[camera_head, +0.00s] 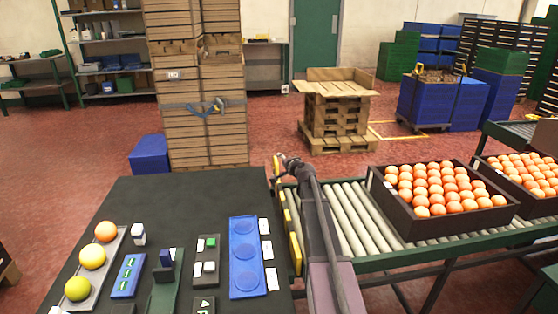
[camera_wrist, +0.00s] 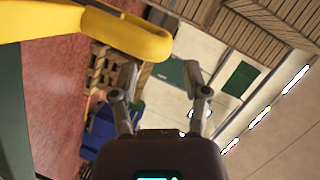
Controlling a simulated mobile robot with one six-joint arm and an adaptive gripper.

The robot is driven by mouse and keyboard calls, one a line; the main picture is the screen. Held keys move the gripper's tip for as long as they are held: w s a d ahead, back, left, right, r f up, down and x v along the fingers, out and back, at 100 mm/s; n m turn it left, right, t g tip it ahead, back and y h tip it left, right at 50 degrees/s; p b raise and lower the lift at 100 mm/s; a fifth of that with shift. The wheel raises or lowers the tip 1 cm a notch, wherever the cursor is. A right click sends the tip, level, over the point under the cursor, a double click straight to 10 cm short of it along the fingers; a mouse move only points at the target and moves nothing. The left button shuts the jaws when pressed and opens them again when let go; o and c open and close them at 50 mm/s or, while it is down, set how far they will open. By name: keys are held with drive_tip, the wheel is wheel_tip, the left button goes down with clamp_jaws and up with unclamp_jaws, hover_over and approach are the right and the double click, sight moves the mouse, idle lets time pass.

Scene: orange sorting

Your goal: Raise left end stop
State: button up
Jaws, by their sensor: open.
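The left end stop is a yellow bar (camera_head: 295,250) at the left end of the roller conveyor, beside the dark table. A yellow upright piece (camera_head: 277,167) shows at its far end; my arm hides part of this area. In the wrist view a large yellow bar with a rounded end (camera_wrist: 115,32) runs across the upper left, close to the left fingertip. My gripper (camera_head: 283,158) is beside the yellow upright in the head view. Its two fingers are spread in the wrist view (camera_wrist: 160,78) with nothing between them. I cannot tell whether a finger touches the yellow bar.
The roller conveyor (camera_head: 350,219) carries a dark crate of oranges (camera_head: 410,225), with another crate (camera_head: 537,207) to the right. The dark table (camera_head: 190,200) at left holds a fruit rack (camera_head: 97,268), a blue tray (camera_head: 234,285) and small switch boxes. Stacked wooden crates (camera_head: 205,135) stand behind.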

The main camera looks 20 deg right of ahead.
drive_tip(key=s+a+r+n+g+y+p, duration=0.1)
drive_tip(key=s+a+r+p, duration=0.1)
drive_tip(key=a+r+p, duration=0.1)
drive_tip(key=s+a+r+n+g+y+p, duration=0.1)
drive_tip(key=s+a+r+n+p, duration=0.1)
drive_tip(key=a+p, duration=0.3)
drive_tip(key=s+a+r+n+g+y+p, duration=0.1)
drive_tip(key=s+a+r+g+p, duration=0.1)
drive_tip(key=s+a+r+p, duration=0.2)
drive_tip(key=shift+s+a+r+n+p, duration=0.1)
drive_tip(key=shift+a+r+n+p, duration=0.3)
drive_tip(key=shift+p, duration=0.75)
drive_tip(key=s+a+r+n+g+p, duration=0.35)
drive_tip(key=s+a+r+p, duration=0.45)
drive_tip(key=p, duration=0.3)
drive_tip(key=s+a+r+n+g+h+p, duration=0.1)
drive_tip(key=s+a+r+n+g+p, duration=0.1)
drive_tip(key=s+r+p, duration=0.6)
drive_tip(key=s+a+r+n+g+h+p, duration=0.2)
drive_tip(key=s+a+r+g+p, duration=0.3)
drive_tip(key=s+r+p, duration=0.4)
drive_tip(key=s+g+p, duration=0.1)
drive_tip(key=s+p, duration=0.5)
drive_tip(key=shift+h+p, duration=0.3)
drive_tip(key=shift+p, duration=0.05)
drive_tip(key=shift+a+n, duration=0.1)
drive_tip(key=shift+n, duration=0.15)
